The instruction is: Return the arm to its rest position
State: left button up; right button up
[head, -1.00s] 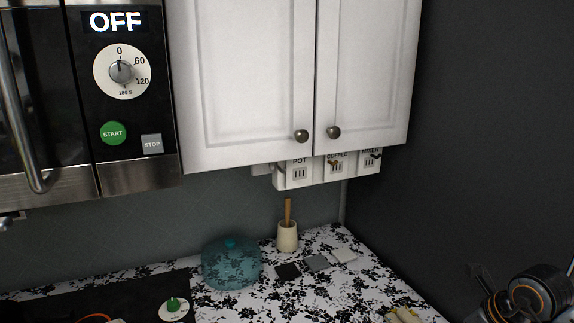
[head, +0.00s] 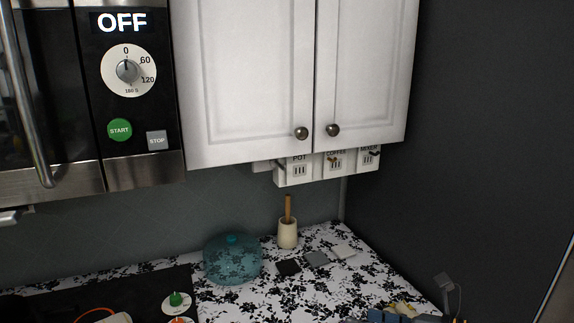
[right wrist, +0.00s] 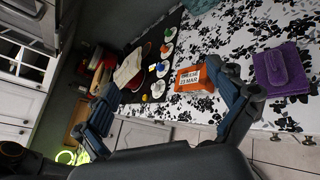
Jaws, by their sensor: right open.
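My right gripper (right wrist: 165,82) is open in the right wrist view, its two blue-grey fingers spread wide with nothing held between them. Beyond the fingers lies the patterned countertop (right wrist: 225,35). In the head view, blue-grey parts that look like the same gripper (head: 395,315) show at the bottom edge, right of centre, mostly cut off. My left gripper is in neither view.
The microwave (head: 125,100) and white cabinets (head: 250,80) hang above.

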notch_tip(320, 180, up, 7)
jog(key=a+m+t+y, duration=0.2)
jog(key=m+t+y, duration=0.1)
jog(key=m+t, duration=0.15)
jog(key=d+r+m+t+h, duration=0.2)
jog(key=d+m+t+h, duration=0.7)
jog(key=m, duration=0.6)
jog(key=s+d+f+m+g+h, duration=0.1)
jog(key=d+f+m+g+h, duration=0.3)
jog(key=f+m, duration=0.4)
jog(key=s+d+f+m+g+h, duration=0.2)
jog(key=d+f+m+h, duration=0.2)
jog(key=f+m+h, duration=0.35)
jog(key=s+a+f+m+g+y, duration=0.2)
jog(key=s+a+f+g+y, duration=0.15)
jog(key=s+f+g, duration=0.45)
jog(key=s+a+f+m+g+y, duration=0.2)
jog(key=s+a+f+g, duration=0.25)
jog(key=s+f, duration=0.65)
notch_tip(320, 180, down, 26)
jog(key=s+b, duration=0.1)
jog(key=s, duration=0.1)
jog(key=s+d+f+g+b, duration=0.1)
jog(key=s+d+f+g, duration=0.1)
jog(key=s+f, duration=1.4)
jog(key=shift+s+d+f+n+h, duration=0.3)
jog(key=shift+d+f+h, duration=0.1)
jog(key=shift+f, duration=0.35)
